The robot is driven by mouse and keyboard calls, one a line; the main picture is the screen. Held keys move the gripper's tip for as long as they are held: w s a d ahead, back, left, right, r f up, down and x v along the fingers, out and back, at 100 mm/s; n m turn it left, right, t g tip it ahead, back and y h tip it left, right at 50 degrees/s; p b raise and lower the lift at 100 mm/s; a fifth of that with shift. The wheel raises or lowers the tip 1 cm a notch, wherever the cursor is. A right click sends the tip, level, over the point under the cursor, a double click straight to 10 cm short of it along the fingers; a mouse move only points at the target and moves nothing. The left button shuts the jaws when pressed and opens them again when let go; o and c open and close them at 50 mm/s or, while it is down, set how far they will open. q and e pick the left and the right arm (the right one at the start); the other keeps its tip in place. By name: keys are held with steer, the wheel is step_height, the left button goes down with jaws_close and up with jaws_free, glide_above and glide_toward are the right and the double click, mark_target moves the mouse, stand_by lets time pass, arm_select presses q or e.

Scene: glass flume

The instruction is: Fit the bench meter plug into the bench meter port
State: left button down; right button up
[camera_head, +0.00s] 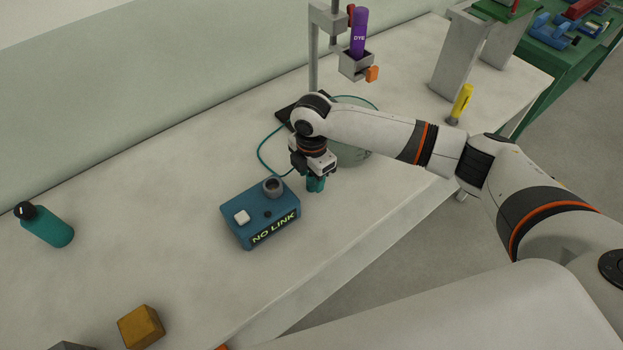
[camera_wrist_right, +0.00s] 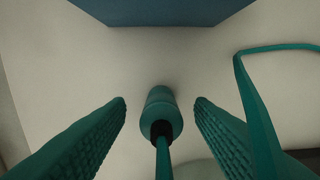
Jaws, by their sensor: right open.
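The bench meter (camera_head: 262,216) is a blue box on the table, its display reading NO LINK. The bench meter port appears to be the grey ring (camera_head: 272,186) on its top. My right gripper (camera_head: 315,186) is just right of the box, pointing down, open. In the right wrist view the teal plug (camera_wrist_right: 160,113) sits between the two teal fingers (camera_wrist_right: 160,108), with a gap on each side. Its cable leaves from the dark near end. In the head view I cannot tell the plug from the fingers. The meter's edge shows at the top of the wrist view (camera_wrist_right: 160,11).
A teal cable (camera_head: 261,158) loops behind the gripper. A stand holds a purple DYE bottle (camera_head: 358,35) at the back. A teal bottle (camera_head: 46,228) lies at left and an ochre block (camera_head: 141,326) sits in front.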

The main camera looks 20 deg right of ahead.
steer(key=shift+f, duration=0.15)
steer(key=shift+c, duration=0.2)
jaws_close()
